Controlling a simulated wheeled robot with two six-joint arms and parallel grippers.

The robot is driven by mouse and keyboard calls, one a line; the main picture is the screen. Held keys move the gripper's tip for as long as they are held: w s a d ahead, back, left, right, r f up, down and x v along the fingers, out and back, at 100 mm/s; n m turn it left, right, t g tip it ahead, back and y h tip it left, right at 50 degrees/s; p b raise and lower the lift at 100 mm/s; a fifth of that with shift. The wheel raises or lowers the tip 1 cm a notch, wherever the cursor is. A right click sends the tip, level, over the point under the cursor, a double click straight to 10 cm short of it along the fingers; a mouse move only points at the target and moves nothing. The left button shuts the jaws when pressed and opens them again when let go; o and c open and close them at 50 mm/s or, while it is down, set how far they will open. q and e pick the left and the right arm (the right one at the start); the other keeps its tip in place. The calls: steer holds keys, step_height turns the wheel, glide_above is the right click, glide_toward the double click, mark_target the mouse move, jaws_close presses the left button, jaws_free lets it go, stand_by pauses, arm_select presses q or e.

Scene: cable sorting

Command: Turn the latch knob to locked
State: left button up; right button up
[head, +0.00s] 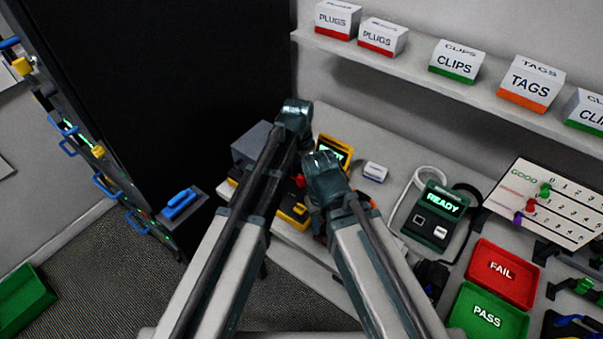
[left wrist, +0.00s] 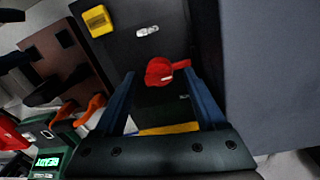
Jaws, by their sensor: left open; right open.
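The red latch knob (left wrist: 160,72) sits on a black panel (left wrist: 150,55) in the left wrist view. Its narrow end points right and slightly up. My left gripper (left wrist: 158,78) is open, with one blue finger on each side of the knob; I cannot tell whether either touches it. In the head view the red knob (head: 299,180) shows as a small patch between my arms, on a black and yellow case (head: 294,213). My left gripper (head: 293,118) is above it, fingers hidden. My right gripper (head: 322,172) is just right of it, fingertips hidden.
A grey box (head: 252,146) stands left of the case. A yellow meter (head: 335,150) and a small white box (head: 375,172) lie behind. The READY device (head: 435,216), red FAIL tray (head: 501,273) and green PASS tray (head: 487,315) are to the right.

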step_height(320, 180, up, 13)
steer(key=p, duration=1.2)
